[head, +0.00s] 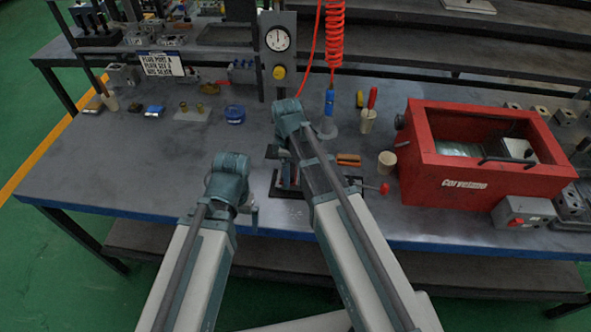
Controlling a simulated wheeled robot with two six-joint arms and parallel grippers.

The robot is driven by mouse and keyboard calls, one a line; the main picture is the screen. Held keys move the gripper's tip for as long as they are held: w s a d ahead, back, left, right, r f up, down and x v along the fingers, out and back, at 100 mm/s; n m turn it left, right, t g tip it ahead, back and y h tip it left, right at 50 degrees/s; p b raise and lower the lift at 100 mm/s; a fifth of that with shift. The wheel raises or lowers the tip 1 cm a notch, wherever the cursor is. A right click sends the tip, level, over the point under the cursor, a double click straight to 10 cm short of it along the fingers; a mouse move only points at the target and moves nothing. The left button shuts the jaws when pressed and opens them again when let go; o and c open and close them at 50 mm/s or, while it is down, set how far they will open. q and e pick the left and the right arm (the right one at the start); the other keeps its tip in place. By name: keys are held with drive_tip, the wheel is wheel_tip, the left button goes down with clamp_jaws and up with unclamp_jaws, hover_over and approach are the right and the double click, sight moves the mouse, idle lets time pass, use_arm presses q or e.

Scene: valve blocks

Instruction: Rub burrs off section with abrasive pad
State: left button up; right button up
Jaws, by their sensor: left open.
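My left gripper (253,212) is above the front edge of the bench, mostly hidden by its own wrist. It is open, and I see nothing in it. My right arm reaches over a dark fixture (290,190) at the bench front; its wrist hides the right gripper and most of whatever the fixture holds. A small orange-brown block (348,160) lies just right of that fixture; I cannot tell whether it is the abrasive pad. Metal valve blocks (121,75) stand at the back left. I cannot make out the section's burrs.
A red open-topped box machine (480,183) fills the right of the bench (125,165). A gauge post (278,45) and coiled red hose (334,35) rise behind my right arm. The left front is clear.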

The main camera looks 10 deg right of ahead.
idle(0.3)
wheel_tip(320, 180, up, 6)
drive_tip(key=p, duration=0.6)
wheel_tip(320, 180, up, 3)
drive_tip(key=p, duration=0.3)
drive_tip(key=shift+r, duration=0.1)
idle(0.6)
